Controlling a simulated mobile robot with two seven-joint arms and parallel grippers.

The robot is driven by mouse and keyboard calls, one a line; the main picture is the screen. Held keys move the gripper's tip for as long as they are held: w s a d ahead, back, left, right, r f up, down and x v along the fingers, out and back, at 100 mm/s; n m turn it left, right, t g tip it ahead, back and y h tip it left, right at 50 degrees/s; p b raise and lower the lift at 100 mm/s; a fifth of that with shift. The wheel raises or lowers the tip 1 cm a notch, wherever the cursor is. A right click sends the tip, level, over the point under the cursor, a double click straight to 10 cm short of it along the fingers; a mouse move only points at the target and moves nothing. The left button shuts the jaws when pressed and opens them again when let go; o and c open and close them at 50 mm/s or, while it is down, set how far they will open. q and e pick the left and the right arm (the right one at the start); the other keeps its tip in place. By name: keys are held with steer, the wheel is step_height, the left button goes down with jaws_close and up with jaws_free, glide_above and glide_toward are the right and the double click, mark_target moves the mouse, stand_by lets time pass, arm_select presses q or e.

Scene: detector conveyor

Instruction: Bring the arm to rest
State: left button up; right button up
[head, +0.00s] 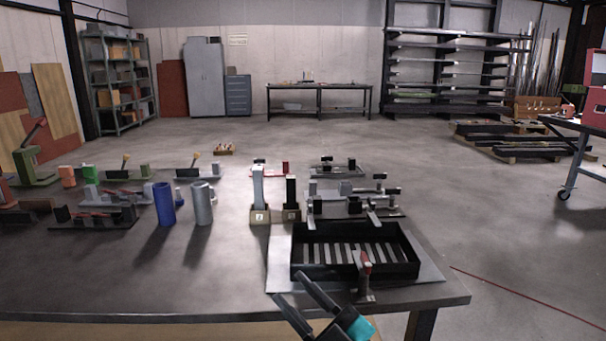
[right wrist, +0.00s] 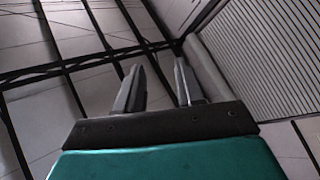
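My left gripper is not in the head view.
A black slatted tray (head: 409,272) lies on the table near my right gripper, with a red-handled tool (head: 365,270) at its front. Blue (head: 164,204) and grey (head: 201,204) cylinders stand left of it. Several fixtures fill the back. The table's front left is clear.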

steer(key=s+d+f+m+t+h, duration=0.1)
steer(key=d+f+m+t+h, duration=0.2)
steer(key=d+f+m+h, duration=0.5)
steer(key=s+d+f+m+g+h+p, duration=0.1)
steer(key=s+d+f+m+g+h, duration=0.2)
steer(key=s+d+f, duration=0.2)
steer(key=s+d+f+m+g+h+p, duration=0.1)
steer(key=s+d+f+m+g+h, duration=0.2)
steer(key=s+f, duration=0.6)
step_height(320, 180, down, 4)
steer(key=shift+s+d+f+m+g+h, duration=0.1)
steer(key=shift+s+d+m+g+h, duration=0.2)
steer(key=shift+d+g+h, duration=0.6)
steer(key=shift+d+t, duration=0.2)
steer(key=shift+t, duration=0.1)
